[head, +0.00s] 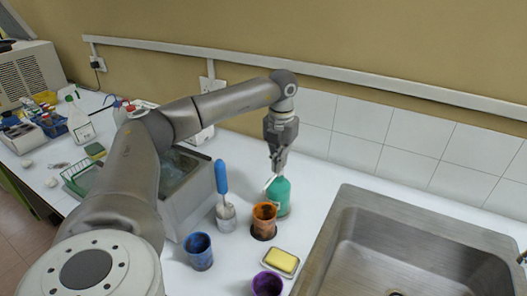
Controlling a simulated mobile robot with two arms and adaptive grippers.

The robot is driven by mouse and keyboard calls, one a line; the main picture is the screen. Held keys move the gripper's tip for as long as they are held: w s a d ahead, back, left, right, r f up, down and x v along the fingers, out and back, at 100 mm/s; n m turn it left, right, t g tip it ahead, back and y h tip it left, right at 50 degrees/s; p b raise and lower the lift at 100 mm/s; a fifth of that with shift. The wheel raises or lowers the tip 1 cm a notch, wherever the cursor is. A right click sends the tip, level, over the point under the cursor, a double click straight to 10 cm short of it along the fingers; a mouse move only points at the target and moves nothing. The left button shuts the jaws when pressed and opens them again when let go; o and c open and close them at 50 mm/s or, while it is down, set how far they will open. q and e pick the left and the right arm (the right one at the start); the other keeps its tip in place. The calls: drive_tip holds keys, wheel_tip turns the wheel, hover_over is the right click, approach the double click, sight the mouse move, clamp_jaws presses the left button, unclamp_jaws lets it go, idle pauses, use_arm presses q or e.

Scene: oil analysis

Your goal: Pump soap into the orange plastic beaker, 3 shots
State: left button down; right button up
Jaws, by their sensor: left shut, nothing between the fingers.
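The green soap bottle (280,197) stands upright on the white counter, with its pale pump spout (269,182) pointing left. The orange plastic beaker (264,217) stands upright just in front and to the left of the bottle, below the spout, with dark stains inside its rim. My left gripper (277,167) points down directly above the pump head, shut with nothing between the fingers. It partly hides the pump top, and I cannot tell whether it touches it. My right gripper cannot be made out.
A blue cup (199,251), a purple cup (267,284), a yellow sponge on a dish (281,262) and a blue-handled brush in a holder (226,215) stand close by. A steel sink (345,215) is at right. A metal bath (205,190) is at left. A tiled wall (360,125) lies behind.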

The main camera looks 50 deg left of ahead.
use_arm(q)
drive_tip(key=shift+f, duration=0.1)
drive_tip(key=shift+r+p, duration=1.55)
drive_tip(key=shift+r, duration=0.15)
drive_tip(key=shift+f, duration=0.2)
drive_tip(key=shift+f+b, duration=0.95)
drive_tip(key=shift+f, duration=0.6)
drive_tip(key=shift+r, duration=0.2)
drive_tip(key=shift+r+p, duration=1.5)
